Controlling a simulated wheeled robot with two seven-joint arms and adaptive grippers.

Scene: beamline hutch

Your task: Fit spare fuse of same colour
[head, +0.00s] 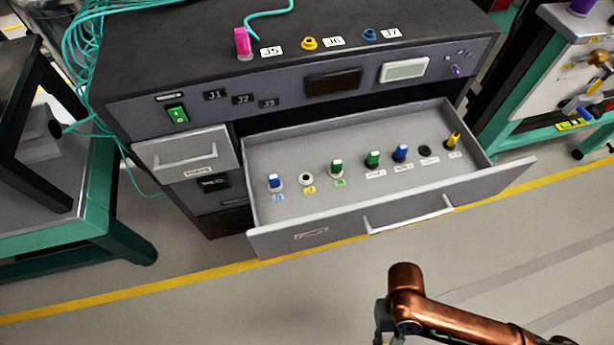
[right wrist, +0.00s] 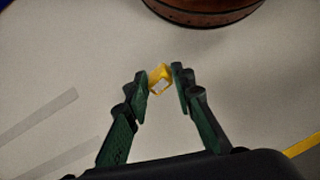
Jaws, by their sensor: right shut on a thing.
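My right gripper (right wrist: 160,82) is shut on a small yellow fuse (right wrist: 159,74) with a pale face, held over the floor in the right wrist view. In the head view, my right arm is low in front of the drawer, with the fingertips out of sight. The open grey drawer (head: 280,226) holds a blue fuse (head: 275,181), an empty holder (head: 306,179) with a yellow label, and a green fuse (head: 337,166). Farther right stand a green fuse (head: 373,158), a blue fuse (head: 401,152), an empty black holder (head: 425,151) and a yellow fuse (head: 453,141). My left gripper is not visible.
The drawer sticks out of a dark cabinet (head: 180,60) with a pink plug (head: 242,42) and yellow and blue sockets on top. A smaller closed drawer (head: 187,153) is at left. Green-framed benches flank the cabinet. The floor in front is clear.

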